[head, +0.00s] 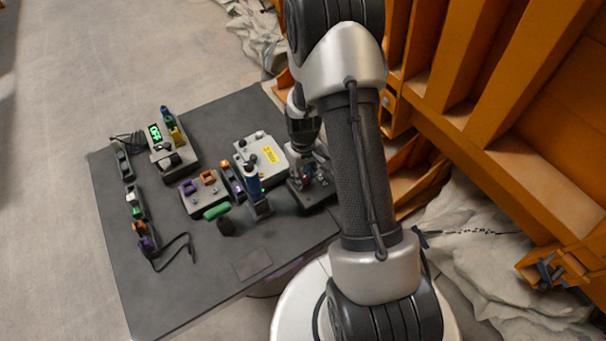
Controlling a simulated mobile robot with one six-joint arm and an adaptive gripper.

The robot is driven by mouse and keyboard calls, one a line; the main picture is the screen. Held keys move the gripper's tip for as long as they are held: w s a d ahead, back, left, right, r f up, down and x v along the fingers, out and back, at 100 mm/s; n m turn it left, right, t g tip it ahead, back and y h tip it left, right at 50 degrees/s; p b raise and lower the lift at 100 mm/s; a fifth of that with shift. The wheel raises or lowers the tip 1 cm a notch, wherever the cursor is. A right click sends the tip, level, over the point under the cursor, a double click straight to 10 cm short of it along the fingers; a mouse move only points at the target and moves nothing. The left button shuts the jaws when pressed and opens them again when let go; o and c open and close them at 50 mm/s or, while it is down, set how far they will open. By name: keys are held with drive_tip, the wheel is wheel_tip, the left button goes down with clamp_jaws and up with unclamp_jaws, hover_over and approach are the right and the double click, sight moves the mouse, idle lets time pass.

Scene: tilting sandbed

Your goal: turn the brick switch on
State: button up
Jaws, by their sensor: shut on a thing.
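My gripper (308,164) is at the right side of the dark table, pointing down at a low dark box (315,194). Its jaws are shut on a small reddish part on top of this box, which looks like the brick switch (306,171). The fingers and my arm hide much of it, so I cannot tell its position. A grey box (205,200) left of the gripper carries a purple rocker (188,187) and an orange rocker (208,178).
A pale box with a yellow label (270,155) stands just left of the gripper. Nearby are a blue upright handle (253,183) and a green cylinder (216,211). A device with a green display (155,132) stands farther left. Orange steel framing (500,150) rises at right.

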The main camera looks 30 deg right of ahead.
drive_tip(key=m, duration=0.3)
drive_tip(key=shift+m, duration=2.2)
drive_tip(key=o, duration=1.1)
wheel_tip(320, 180, up, 12)
drive_tip(key=shift+r, duration=0.1)
